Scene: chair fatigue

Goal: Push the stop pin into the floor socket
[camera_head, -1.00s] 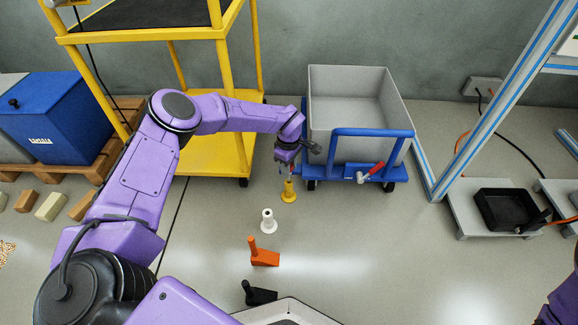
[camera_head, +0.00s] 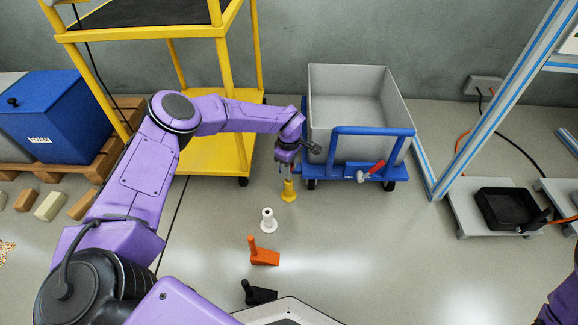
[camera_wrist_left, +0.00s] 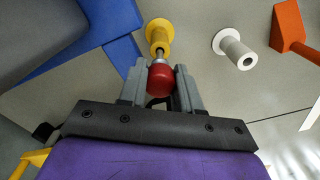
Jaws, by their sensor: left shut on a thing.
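My left gripper (camera_head: 286,170) is shut on the stop pin, just above the yellow floor socket (camera_head: 289,192) in front of the grey-and-blue trolley. In the left wrist view, the stop pin (camera_wrist_left: 161,78) has a red knob between the two fingers and a metal shaft pointing at the yellow socket (camera_wrist_left: 158,30). The shaft's end meets the socket's mouth; how deep it sits cannot be told. The knob stands clear of the socket. In the head view the gripper mostly hides the pin. My right gripper is out of view.
A similar white flanged piece (camera_head: 268,221), an orange wedge (camera_head: 263,255) and a black wedge (camera_head: 259,294) stand nearer on the floor. The trolley (camera_head: 372,133) with a red lever (camera_head: 377,168) is close to the right. A yellow rack (camera_head: 217,160) stands left.

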